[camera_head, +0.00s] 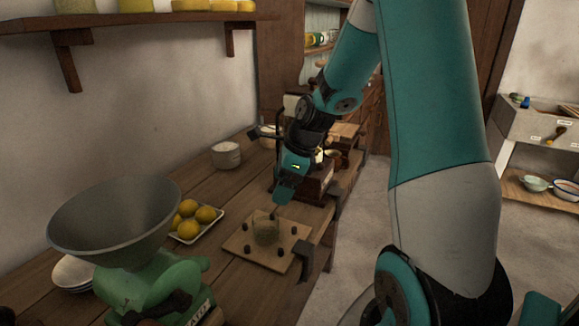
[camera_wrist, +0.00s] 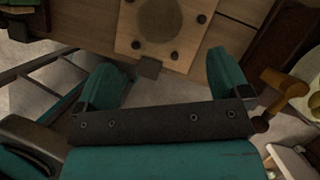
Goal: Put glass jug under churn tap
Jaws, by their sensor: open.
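A small clear glass vessel, apparently the glass jug (camera_head: 266,231), stands upright on a square wooden board (camera_head: 240,245) with black pegs around it.
A green scale with a wide grey bowl (camera_head: 115,215) stands at the front left. A white dish of lemons (camera_head: 209,220) is left of the board. A white pot (camera_head: 226,155) and a brown box (camera_head: 318,183) are farther back. The counter's edge borders open floor.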

